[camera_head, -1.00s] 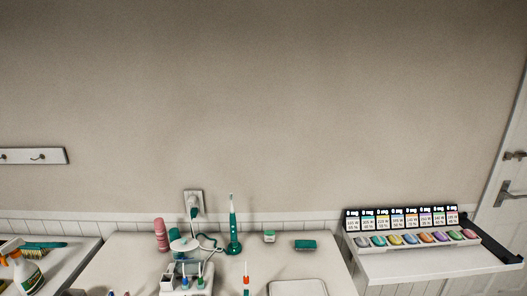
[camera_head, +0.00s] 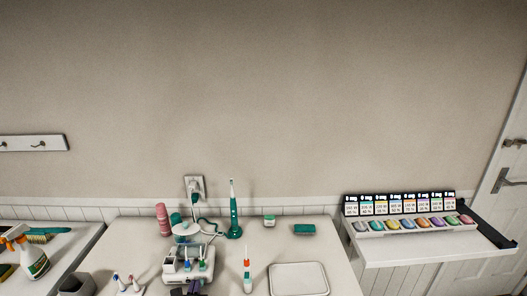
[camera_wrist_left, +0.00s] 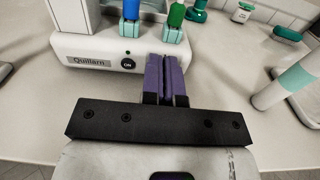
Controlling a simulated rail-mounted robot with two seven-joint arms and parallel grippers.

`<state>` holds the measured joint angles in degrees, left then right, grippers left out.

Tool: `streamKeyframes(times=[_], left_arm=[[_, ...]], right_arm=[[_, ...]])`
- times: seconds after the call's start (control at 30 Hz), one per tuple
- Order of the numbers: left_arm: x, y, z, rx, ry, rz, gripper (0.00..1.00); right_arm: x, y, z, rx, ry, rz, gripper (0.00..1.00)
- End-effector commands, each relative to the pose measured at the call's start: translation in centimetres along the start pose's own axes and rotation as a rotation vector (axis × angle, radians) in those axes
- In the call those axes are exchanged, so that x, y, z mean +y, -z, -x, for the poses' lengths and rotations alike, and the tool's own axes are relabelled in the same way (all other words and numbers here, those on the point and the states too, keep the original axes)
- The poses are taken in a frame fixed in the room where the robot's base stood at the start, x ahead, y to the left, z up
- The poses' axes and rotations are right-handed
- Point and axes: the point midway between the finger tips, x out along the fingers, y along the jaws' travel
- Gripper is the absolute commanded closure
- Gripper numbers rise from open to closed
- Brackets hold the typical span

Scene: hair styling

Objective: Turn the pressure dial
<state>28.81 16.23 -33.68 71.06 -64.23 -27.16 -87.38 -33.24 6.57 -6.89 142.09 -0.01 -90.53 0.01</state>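A white countertop unit (camera_head: 173,275) stands on the table, with a clear-looking tank part above it. Blue and green brush heads stand in the unit. My left gripper (camera_wrist_left: 165,65) has purple fingers pressed together with nothing visible between them. They are right of the round control, close to the unit's front; contact is unclear. The left gripper (camera_head: 188,291) also shows at the head view's bottom edge.
A teal electric toothbrush (camera_head: 234,215) stands behind the unit, near a pink bottle (camera_head: 163,219). A rack of coloured items (camera_head: 413,223) is at far right.

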Motion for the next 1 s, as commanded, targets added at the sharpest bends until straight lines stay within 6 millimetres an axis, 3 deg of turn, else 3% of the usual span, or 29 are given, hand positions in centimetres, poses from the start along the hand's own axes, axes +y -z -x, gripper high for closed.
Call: streamKeyframes(times=[0.63, 1.0], left_arm=[[0.2, -1.0, 0.1, -0.001, 0.001, 0.000, 1.00], [0.2, -1.1, 3.9, 0.000, 0.002, 0.000, 1.00]], right_arm=[[0.3, 0.3, 1.0, -0.001, -0.006, 0.007, 1.00], [0.4, 0.9, 3.0, -0.002, -0.007, 0.009, 1.00]])
